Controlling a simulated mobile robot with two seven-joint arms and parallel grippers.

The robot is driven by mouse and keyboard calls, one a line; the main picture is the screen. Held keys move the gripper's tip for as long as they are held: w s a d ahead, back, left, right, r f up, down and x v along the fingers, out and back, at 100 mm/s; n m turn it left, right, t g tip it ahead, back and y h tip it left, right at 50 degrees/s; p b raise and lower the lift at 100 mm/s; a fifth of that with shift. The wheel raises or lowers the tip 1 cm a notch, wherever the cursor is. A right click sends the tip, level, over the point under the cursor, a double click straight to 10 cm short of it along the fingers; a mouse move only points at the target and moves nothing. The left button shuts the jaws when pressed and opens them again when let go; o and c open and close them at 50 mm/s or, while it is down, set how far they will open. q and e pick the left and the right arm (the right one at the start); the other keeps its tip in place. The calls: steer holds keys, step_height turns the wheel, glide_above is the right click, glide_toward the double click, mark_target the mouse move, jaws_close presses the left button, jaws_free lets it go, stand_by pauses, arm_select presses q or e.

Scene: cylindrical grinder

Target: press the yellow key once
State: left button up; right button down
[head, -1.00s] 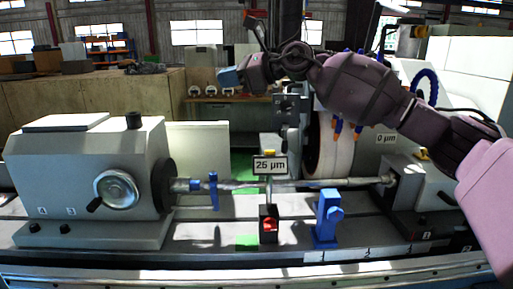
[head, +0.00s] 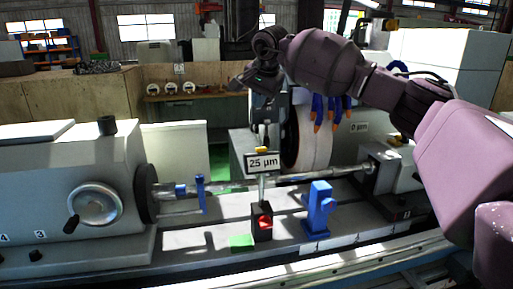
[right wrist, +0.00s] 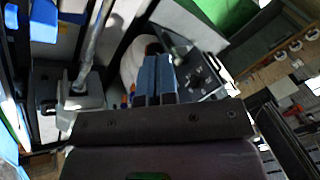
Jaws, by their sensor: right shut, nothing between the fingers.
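A small yellow piece (head: 262,150) sits on top of the 25 µm display (head: 263,163), in the middle of the head view. A second yellow piece (head: 394,140) shows by the 0 µm display (head: 359,127) at the right. I cannot tell which is the yellow key. My right gripper (head: 245,82) hangs above and behind the 25 µm display, apart from both yellow pieces. Its blue fingers (right wrist: 155,72) are shut and empty in the right wrist view. No yellow key is clear there. My left gripper is not in view.
The grinding wheel (head: 307,140) and blue hoses with orange nozzles (head: 335,112) stand behind the long workpiece (head: 335,172). A blue stand (head: 319,210) and a red-and-black block (head: 262,221) are in front. The headstock with handwheel (head: 95,205) is at the left.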

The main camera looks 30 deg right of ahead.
mark_target(261, 150)
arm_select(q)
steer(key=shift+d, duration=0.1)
arm_select(e)
steer(key=shift+n, duration=0.3)
steer(key=shift+s+d, duration=0.1)
arm_select(q)
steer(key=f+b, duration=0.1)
steer(key=b, duration=0.1)
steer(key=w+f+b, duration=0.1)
steer(key=b, duration=0.1)
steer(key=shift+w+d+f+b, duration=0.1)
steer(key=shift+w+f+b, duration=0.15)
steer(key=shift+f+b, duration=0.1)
arm_select(e)
steer(key=s+a+f, duration=0.1)
steer(key=s+f, duration=0.2)
steer(key=f, duration=0.5)
steer(key=shift+f, duration=0.15)
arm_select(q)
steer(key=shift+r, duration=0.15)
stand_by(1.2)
